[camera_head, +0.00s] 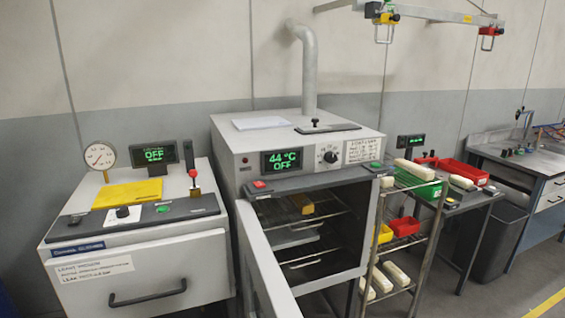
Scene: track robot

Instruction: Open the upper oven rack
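The oven (225,158) stands in the middle of the head view, with a green display reading 44 °C OFF. Its door (262,262) is open and swung out toward the lower left. Inside, the upper oven rack (325,215) is a wire shelf that sits within the cavity. A yellowish block (302,203) is at the upper rack's level. A grey flat tray or plate (290,238) is below it, and a lower wire rack (310,262) is further down. The door hides part of the cavity's left side. Neither of my grippers is in view.
A wire shelf cart (368,255) with pale blocks and coloured bins stands close at the oven's right. Farther right are a dark bin (495,240) and a workbench (545,165).

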